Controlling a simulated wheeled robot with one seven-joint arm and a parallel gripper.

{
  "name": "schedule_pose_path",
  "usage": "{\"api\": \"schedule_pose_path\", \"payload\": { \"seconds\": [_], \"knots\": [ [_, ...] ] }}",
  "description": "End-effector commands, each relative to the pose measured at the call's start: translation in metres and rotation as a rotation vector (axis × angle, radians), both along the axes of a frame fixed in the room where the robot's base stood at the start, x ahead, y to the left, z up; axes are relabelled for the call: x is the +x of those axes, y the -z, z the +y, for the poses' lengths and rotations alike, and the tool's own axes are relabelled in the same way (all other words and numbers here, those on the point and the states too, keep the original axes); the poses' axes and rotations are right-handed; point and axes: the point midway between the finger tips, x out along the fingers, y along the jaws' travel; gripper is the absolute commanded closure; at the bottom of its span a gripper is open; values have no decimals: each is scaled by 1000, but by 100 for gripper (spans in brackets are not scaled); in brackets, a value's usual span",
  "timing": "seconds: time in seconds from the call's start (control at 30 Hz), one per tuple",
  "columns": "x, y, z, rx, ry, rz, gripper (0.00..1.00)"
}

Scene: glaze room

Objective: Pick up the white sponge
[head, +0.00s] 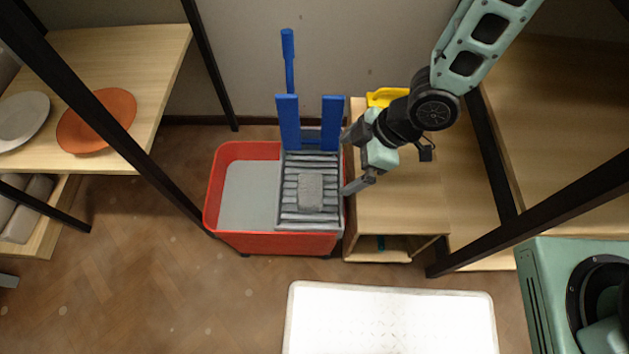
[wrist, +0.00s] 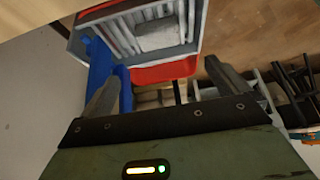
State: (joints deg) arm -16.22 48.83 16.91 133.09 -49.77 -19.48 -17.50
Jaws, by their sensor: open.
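The sponge (head: 311,190) is a pale grey-white block in the head view. It lies on the slatted grey wringer tray (head: 289,220) at the right side of a red bucket (head: 222,170). It also shows at the top of the wrist view (wrist: 157,34), on the slats. My gripper (head: 350,163) is open and empty at the right edge of the bucket, to the right of the sponge and apart from it. In the wrist view its two fingers (wrist: 163,75) are spread, with the sponge beyond them.
Blue wringer uprights and a handle (head: 288,62) rise behind the tray. A wooden cabinet (head: 405,200) with a yellow item (head: 387,97) stands right of the bucket. Dark shelf posts flank the space. A white rectangular surface (head: 390,320) is in front; floor (head: 150,290) at left front is clear.

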Motion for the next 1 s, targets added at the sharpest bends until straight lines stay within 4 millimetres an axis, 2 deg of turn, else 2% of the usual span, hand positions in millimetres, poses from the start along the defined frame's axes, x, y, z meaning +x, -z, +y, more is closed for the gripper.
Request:
{"api": "schedule_pose_path", "payload": {
  "seconds": [0.03,0.1,0.6,0.8,1.0],
  "knots": [
    [-1,12,4,0,-2,0,0],
    [-1,22,9,-1,-3,-1,0],
    [-3,85,45,-1,-1,-1,0],
    [-3,99,55,-1,1,0,0],
    [-3,102,58,-2,1,0,0]
  ]
}}
